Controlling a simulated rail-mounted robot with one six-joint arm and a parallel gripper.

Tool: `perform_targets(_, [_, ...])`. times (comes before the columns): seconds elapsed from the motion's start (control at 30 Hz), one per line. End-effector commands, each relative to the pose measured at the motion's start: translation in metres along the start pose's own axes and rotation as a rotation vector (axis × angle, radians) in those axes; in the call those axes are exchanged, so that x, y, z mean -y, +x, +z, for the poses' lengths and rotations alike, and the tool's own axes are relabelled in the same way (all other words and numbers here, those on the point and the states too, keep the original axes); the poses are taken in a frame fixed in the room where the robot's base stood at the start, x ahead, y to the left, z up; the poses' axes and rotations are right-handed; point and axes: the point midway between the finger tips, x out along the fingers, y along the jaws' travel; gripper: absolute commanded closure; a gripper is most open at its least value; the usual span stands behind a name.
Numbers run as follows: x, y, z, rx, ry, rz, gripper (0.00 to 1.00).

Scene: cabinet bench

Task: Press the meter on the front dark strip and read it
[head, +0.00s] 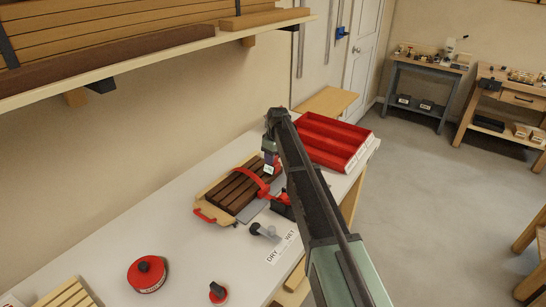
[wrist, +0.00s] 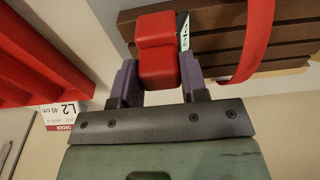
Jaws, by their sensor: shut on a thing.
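My gripper (wrist: 158,80) is shut on the red meter (wrist: 156,48), which sits between its two purple fingers in the wrist view. A pale face with dark characters (wrist: 184,32) shows on the meter's right side, too oblique to read. The dark brown strips (wrist: 222,28) lie just beyond and right of the meter. In the head view my gripper (head: 270,157) is over the far end of the dark strips (head: 237,190), which lie side by side on a light wooden board (head: 205,191). Whether the meter touches a strip cannot be told.
A red strap (head: 254,181) arches over the strips. A red divided tray (head: 333,142) stands behind, with an L2 label (wrist: 60,114). A DRY/WET card (head: 282,247), a dark-knobbed grey piece (head: 262,231) and a red round container (head: 148,274) are on the white bench.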

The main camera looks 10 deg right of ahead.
Motion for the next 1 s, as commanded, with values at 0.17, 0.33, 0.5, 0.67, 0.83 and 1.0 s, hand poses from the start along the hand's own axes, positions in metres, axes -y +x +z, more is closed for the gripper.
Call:
perform_targets(0.17, [0.000, -0.002, 0.000, 0.000, 0.000, 0.000, 0.88])
perform_targets(0.33, [0.000, -0.018, -0.002, 0.000, 0.000, 0.000, 0.88])
perform_targets(0.5, [0.000, -0.037, -0.004, 0.000, 0.000, 0.000, 0.88])
perform_targets(0.67, [0.000, -0.053, -0.006, 0.000, 0.000, 0.000, 0.88])
perform_targets(0.83, [0.000, -0.070, -0.009, 0.000, 0.000, 0.000, 0.88])
perform_targets(1.0, [0.000, -0.070, -0.009, 0.000, 0.000, 0.000, 0.88])
